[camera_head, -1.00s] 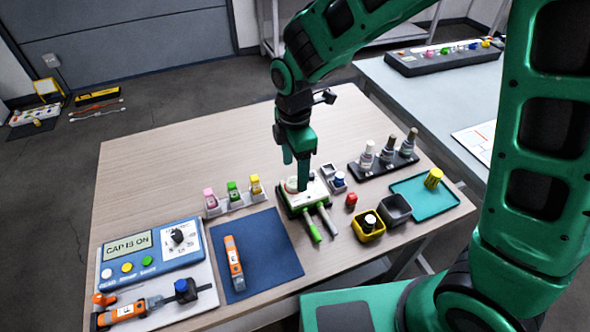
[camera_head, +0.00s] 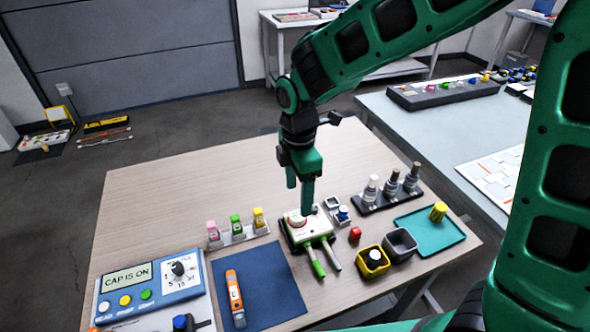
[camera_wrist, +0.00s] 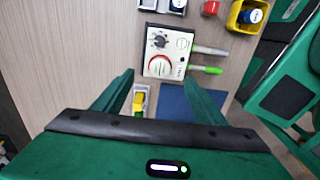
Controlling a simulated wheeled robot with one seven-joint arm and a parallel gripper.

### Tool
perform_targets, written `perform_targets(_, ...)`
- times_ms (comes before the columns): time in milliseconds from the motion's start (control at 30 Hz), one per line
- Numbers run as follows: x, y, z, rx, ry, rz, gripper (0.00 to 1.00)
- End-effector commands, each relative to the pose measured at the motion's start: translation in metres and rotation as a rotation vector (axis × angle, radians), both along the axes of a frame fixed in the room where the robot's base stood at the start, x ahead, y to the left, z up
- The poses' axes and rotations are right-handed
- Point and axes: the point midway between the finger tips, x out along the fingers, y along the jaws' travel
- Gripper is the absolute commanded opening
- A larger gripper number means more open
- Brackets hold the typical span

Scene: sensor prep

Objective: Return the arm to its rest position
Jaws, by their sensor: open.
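My green arm reaches over the wooden table (camera_head: 150,190) in the head view. My gripper (camera_head: 302,200) points down close by the white and green device (camera_head: 310,230), which has a dial and two rod-shaped parts. The wrist view shows the two fingers of my gripper (camera_wrist: 165,90) spread apart with nothing between them. The same device (camera_wrist: 168,52) lies beyond the fingertips there. Whether a fingertip touches the device cannot be told.
A blue mat (camera_head: 280,285) holds an orange meter (camera_head: 235,300). A display panel (camera_head: 150,285) reads "CAP IS ON". Colored bottles (camera_head: 236,226), dark-racked bottles (camera_head: 391,185), a yellow bin (camera_head: 373,262), a grey bin (camera_head: 400,245) and a teal tray (camera_head: 425,232) surround my gripper. The table's far left is clear.

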Motion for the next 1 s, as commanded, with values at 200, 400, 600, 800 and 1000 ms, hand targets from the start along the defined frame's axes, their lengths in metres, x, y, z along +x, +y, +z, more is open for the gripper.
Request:
perform_targets(200, 0.002, -0.012, 0.004, -0.002, -0.003, -0.053, 0.65)
perform_targets(400, 0.000, -0.101, 0.032, -0.014, -0.018, -0.459, 0.65)
perform_targets(600, -0.037, -0.213, 0.061, -0.024, -0.026, -1.053, 0.65)
perform_targets(800, -0.103, -0.295, 0.077, -0.020, -0.022, -1.641, 0.65)
perform_targets(1000, -0.170, -0.338, 0.081, -0.007, -0.005, -2.137, 0.65)
